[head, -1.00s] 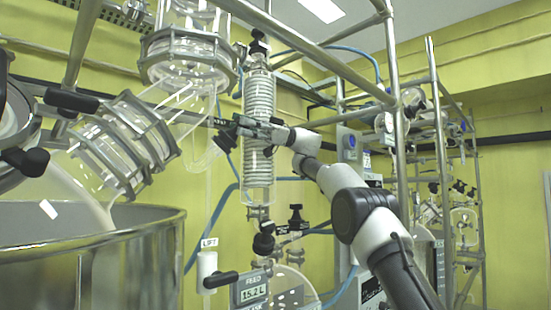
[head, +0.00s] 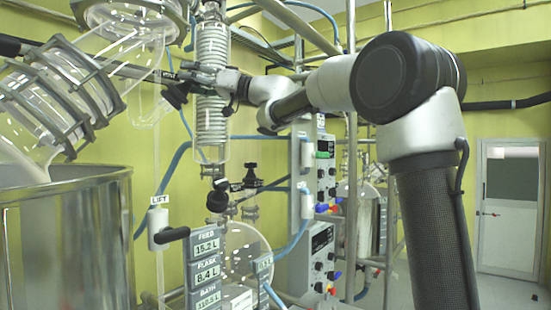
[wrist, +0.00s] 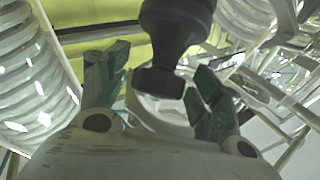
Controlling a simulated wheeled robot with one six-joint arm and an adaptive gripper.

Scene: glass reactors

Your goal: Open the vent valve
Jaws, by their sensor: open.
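The vent valve's black knob (wrist: 177,38) is large at the top middle of the wrist view, with its wide lower end between my fingers. In the head view the dark knob (head: 175,97) hangs beside the glass coil column, just below a partly hidden "VENT" label (head: 172,76). My gripper (head: 188,77) is at the knob in the head view. In the wrist view my gripper (wrist: 156,80) is open, one finger on each side of the knob. I cannot tell whether the fingers touch it.
The glass coil condenser (head: 211,85) stands close behind my gripper. A steel bath (head: 70,240) fills the lower left, with glass flanges above it. A "LIFT" handle (head: 165,236) and readout panels (head: 206,247) are below. A door (head: 509,205) is far right.

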